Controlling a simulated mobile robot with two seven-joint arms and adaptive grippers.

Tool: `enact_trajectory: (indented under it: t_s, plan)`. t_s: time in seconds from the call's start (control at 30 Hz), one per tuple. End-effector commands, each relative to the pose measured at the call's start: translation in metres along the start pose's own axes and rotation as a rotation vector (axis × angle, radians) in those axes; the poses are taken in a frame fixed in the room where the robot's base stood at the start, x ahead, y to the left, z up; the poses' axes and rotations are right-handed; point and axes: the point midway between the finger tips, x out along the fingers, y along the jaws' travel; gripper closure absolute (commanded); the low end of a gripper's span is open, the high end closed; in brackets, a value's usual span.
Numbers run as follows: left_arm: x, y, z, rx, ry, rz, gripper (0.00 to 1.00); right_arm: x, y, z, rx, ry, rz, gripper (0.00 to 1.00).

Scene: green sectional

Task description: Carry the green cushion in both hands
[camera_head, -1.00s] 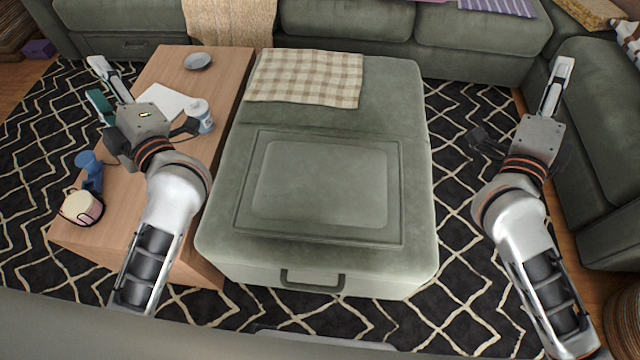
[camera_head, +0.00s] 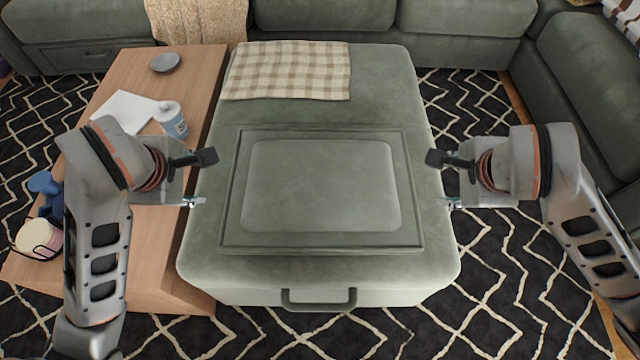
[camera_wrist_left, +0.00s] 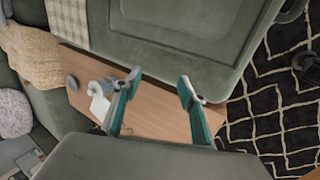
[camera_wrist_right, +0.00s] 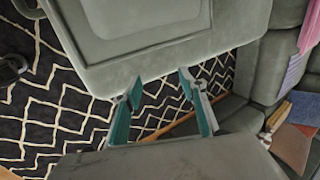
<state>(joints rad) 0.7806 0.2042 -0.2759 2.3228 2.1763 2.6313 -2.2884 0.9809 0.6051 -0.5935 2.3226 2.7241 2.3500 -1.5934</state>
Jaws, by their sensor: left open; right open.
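A large green padded block (camera_head: 310,265) with a rectangular framed panel (camera_head: 318,185) on top and a handle on its front stands between my arms. I cannot tell whether the cushion is the whole block or only the panel. My left gripper (camera_head: 202,180) is open and empty at the block's left edge, pointing inward. My right gripper (camera_head: 440,180) is open and empty at the right edge, facing it. In the left wrist view, the block's edge (camera_wrist_left: 160,65) lies ahead of the spread fingers. The right wrist view shows the same of its edge (camera_wrist_right: 165,60). No contact shows.
A checked cloth (camera_head: 288,70) lies on the block's far left part. Green sofas (camera_head: 460,40) stand behind and right. Patterned rug is clear at right.

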Motion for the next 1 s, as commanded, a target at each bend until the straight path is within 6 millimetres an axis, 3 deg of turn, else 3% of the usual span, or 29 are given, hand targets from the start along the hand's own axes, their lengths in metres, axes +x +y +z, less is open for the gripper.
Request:
enact_trajectory:
  t_s: [0.17, 0.37, 1.0]
  plan:
    - [0.002, 0.000, 0.000, -0.002, 0.001, -0.001, 0.58, 0.002, 0.000, 0.000, 0.002, 0.000, 0.000, 0.58]
    - [0.017, -0.001, 0.000, -0.003, 0.002, -0.004, 0.58, 0.017, 0.001, 0.000, 0.003, 0.001, 0.002, 0.58]
    - [0.119, -0.001, -0.001, -0.004, 0.002, -0.004, 0.58, 0.119, 0.001, 0.000, 0.004, 0.002, 0.002, 0.58]
